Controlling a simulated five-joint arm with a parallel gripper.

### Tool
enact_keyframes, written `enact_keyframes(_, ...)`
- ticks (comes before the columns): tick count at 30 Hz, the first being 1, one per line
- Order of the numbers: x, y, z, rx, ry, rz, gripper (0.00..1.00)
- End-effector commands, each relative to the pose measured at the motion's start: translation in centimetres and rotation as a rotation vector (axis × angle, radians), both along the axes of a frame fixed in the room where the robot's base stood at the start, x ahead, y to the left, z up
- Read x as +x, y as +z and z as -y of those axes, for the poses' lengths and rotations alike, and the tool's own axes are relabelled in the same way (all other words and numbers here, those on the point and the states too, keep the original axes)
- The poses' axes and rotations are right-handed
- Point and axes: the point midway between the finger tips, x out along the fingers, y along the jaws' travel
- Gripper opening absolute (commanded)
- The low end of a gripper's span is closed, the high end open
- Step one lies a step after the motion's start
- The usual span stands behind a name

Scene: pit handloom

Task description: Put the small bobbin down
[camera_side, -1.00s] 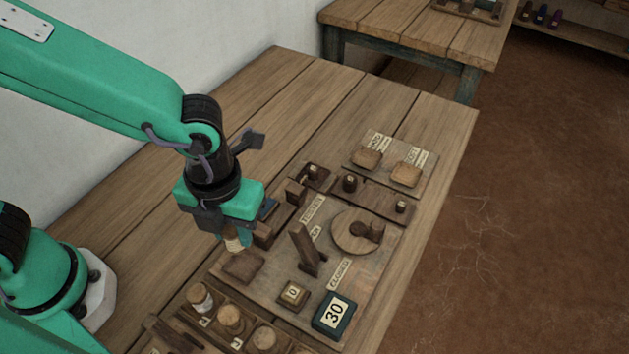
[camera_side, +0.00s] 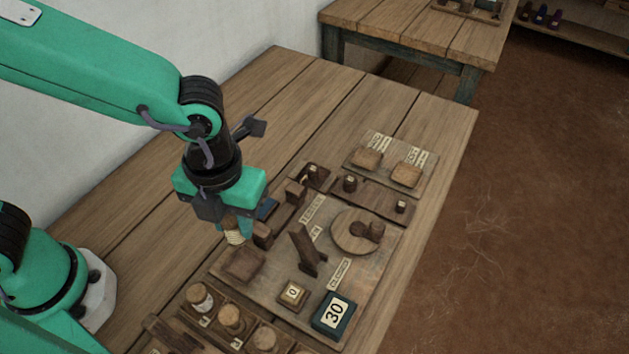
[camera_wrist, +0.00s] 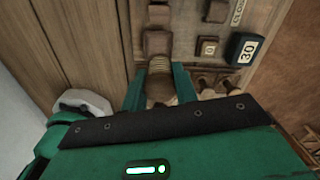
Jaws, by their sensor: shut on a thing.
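The small bobbin (camera_side: 234,238), pale and wound with thread, is between the fingers of my gripper (camera_side: 236,228). My gripper is shut on it. In the wrist view the bobbin (camera_wrist: 160,88) sits between the two green fingers. In the side view it hangs just above and behind a square wooden block (camera_side: 243,265) at the board's left edge. I cannot tell how large the gap under it is.
The wooden board (camera_side: 270,262) holds an upright lever (camera_side: 304,248), a round disc with a knob (camera_side: 350,232), a small block marked 0 (camera_side: 292,293) and a dark block marked 30 (camera_side: 334,314). A rack with several bobbins (camera_side: 231,319) stands in front.

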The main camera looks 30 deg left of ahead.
Motion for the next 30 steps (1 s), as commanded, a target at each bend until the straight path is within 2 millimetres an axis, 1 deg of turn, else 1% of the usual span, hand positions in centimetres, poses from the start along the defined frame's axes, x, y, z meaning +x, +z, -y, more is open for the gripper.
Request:
enact_keyframes(5,1.4,0.4,1.1,0.0,0.001,0.0,0.07)
enact_keyframes(8,2.7,0.7,2.0,0.0,0.001,0.0,0.07)
enact_keyframes(18,8.3,1.7,5.8,0.0,0.001,0.0,0.07)
enact_keyframes(30,14.9,2.0,9.5,0.001,0.001,-0.001,0.07)
